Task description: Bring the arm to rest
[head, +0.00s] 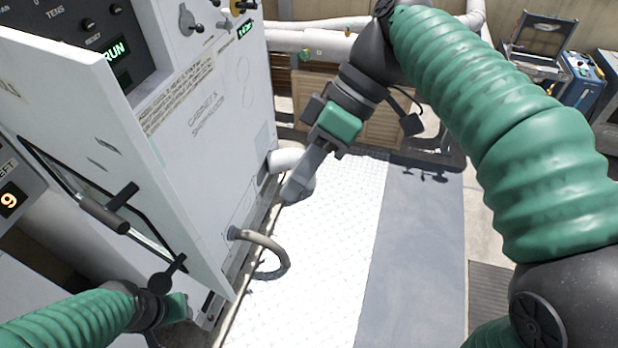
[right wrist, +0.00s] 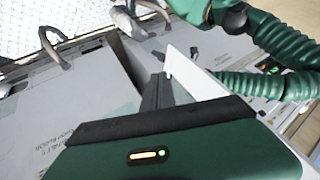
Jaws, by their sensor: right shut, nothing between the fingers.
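My right arm comes in from the right in the head view, in a green ribbed sleeve. Its gripper (head: 290,194) points down and left over the white tread-plate walkway, beside the cabinet (head: 215,120). Its fingers are shut with nothing between them. The right gripper (right wrist: 156,88) also shows in the right wrist view, in front of the grey cabinet face. My left arm is at the lower left in the head view, near the cabinet's open door (head: 95,130). The tips of its gripper are too hidden to tell their state.
A bent grey hose (head: 285,262) sticks out from the cabinet's lower part over the walkway (head: 325,270). A white pipe (head: 300,160) lies close to the right gripper. Larger pipes (head: 310,42) cross the back. An open case (head: 540,40) and a blue box (head: 582,78) stand at the far right.

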